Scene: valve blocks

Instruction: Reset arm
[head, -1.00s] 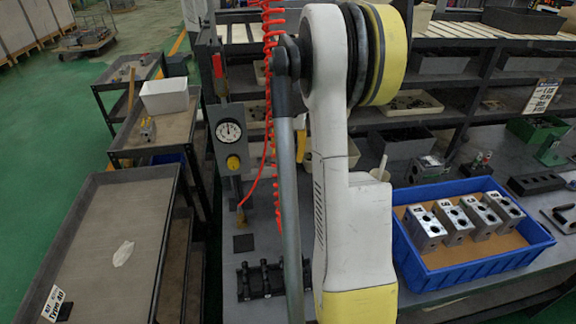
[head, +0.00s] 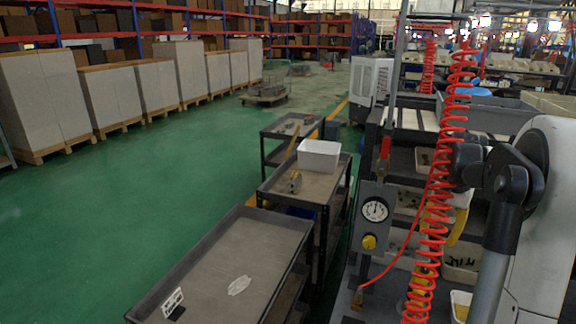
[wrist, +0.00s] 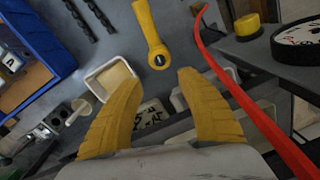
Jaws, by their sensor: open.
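My gripper (wrist: 160,110) shows in the wrist view as two yellow ridged fingers, spread apart with nothing held between them. Beyond the fingertips are a yellow-handled tool (wrist: 150,32) and a small white bin (wrist: 108,82) on the grey bench. A blue bin (wrist: 42,35) shows at the upper left of the wrist view. In the head view my white arm stands at the right edge; the gripper is not clearly visible there.
A pressure gauge (head: 375,210) and a coiled red hose (head: 437,180) stand close to my arm. Dark carts (head: 262,222) line the left side, one bearing a white box (head: 318,156). Green floor (head: 130,190) beyond them is clear. A red hose (wrist: 240,90) crosses the wrist view.

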